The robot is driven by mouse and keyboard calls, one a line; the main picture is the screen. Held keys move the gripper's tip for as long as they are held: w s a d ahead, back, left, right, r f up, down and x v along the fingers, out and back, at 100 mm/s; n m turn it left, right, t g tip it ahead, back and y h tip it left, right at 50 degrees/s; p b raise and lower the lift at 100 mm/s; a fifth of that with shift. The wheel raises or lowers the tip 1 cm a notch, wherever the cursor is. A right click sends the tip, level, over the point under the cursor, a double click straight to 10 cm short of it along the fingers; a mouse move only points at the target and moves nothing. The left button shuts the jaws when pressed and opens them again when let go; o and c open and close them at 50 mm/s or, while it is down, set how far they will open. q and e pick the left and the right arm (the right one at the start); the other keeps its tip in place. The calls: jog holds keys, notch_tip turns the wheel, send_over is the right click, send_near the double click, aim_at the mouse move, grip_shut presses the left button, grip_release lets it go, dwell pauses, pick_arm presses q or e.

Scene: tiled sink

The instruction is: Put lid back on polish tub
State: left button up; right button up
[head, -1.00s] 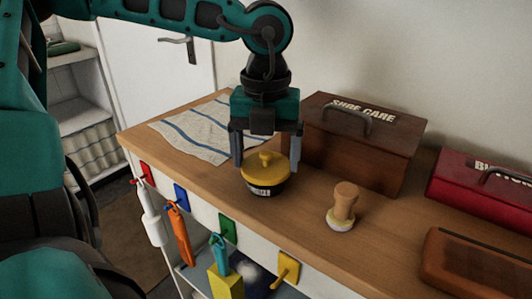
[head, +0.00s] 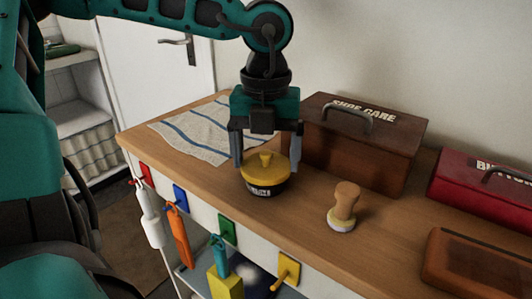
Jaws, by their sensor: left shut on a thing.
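The yellow lid (head: 266,172) with a raised knob sits on the dark polish tub (head: 262,190) near the front edge of the wooden counter. It looks level, but I cannot see the seam all round. My left gripper (head: 267,163) points straight down over it, one finger at each side of the lid, shut on its rim. The exact finger contact is hard to see. My right gripper is not in view.
A brown shoe care box (head: 350,150) stands close behind on the right. A wooden-handled brush (head: 344,208) stands to the right. A striped cloth (head: 195,128) lies behind left. A red box (head: 470,190) and a brown case (head: 475,262) are farther right. Tools hang below the edge.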

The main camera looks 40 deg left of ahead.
pick_arm(q)
jog(key=o, duration=0.8)
jog(key=shift+r+p, duration=1.95)
jog(key=shift+r, duration=1.6)
jog(key=shift+c, duration=0.5)
grip_shut()
